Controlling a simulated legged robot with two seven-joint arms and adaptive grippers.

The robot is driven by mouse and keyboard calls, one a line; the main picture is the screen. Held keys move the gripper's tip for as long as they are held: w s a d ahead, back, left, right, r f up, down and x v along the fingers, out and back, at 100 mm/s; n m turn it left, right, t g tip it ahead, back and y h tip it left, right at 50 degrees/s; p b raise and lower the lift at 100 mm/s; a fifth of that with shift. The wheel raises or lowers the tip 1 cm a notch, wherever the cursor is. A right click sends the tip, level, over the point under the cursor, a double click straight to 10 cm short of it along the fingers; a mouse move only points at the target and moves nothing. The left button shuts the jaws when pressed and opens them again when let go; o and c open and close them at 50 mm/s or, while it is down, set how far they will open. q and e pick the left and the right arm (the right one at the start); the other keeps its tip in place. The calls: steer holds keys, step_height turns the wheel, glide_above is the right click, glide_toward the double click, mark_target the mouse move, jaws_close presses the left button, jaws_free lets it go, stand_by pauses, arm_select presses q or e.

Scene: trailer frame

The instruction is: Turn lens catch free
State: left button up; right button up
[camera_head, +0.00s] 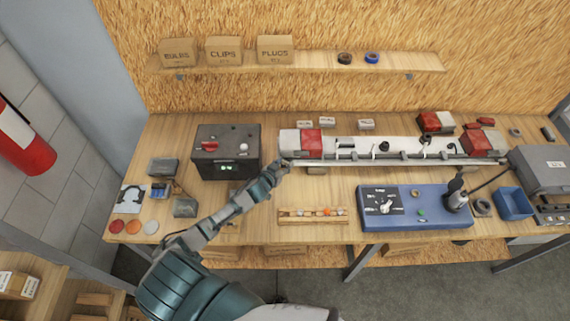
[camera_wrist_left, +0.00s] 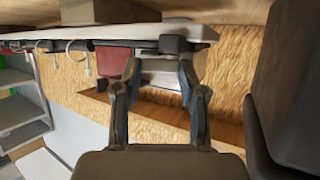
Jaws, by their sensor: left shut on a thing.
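The trailer frame (camera_head: 375,147) is a long pale bar lying across the back of the bench. A red-and-white lamp lens (camera_head: 311,143) sits at its left end, and more red-and-white lamps (camera_head: 478,143) are at its right end. My left gripper (camera_head: 281,166) is at the frame's left end, just below the lens. In the left wrist view my left gripper (camera_wrist_left: 160,68) is shut on a small pale part at the lamp end, which I take as the lens catch (camera_wrist_left: 160,75). The red lens (camera_wrist_left: 118,62) shows beside the fingers. The fingers partly hide the catch. My right gripper is not in view.
A black box with a green display (camera_head: 226,152) stands left of the frame. A blue tester (camera_head: 415,205) and a wooden strip of small parts (camera_head: 312,215) lie in front. A blue bin (camera_head: 513,204) is at the right. A shelf with cartons (camera_head: 222,50) hangs behind.

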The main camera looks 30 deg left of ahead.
arm_select(q)
steer(key=shift+s+a+m+h, duration=0.1)
steer(key=shift+a+m+h, duration=0.1)
steer(key=shift+m+h, duration=0.6)
steer(key=shift+a+m+h, duration=0.2)
steer(key=shift+m+h, duration=0.5)
steer(key=shift+h, duration=0.1)
steer(key=shift+g, duration=0.3)
steer(key=o, duration=1.1)
steer(key=shift+o, duration=0.2)
step_height(320, 180, up, 10)
steer(key=shift+f, duration=0.15)
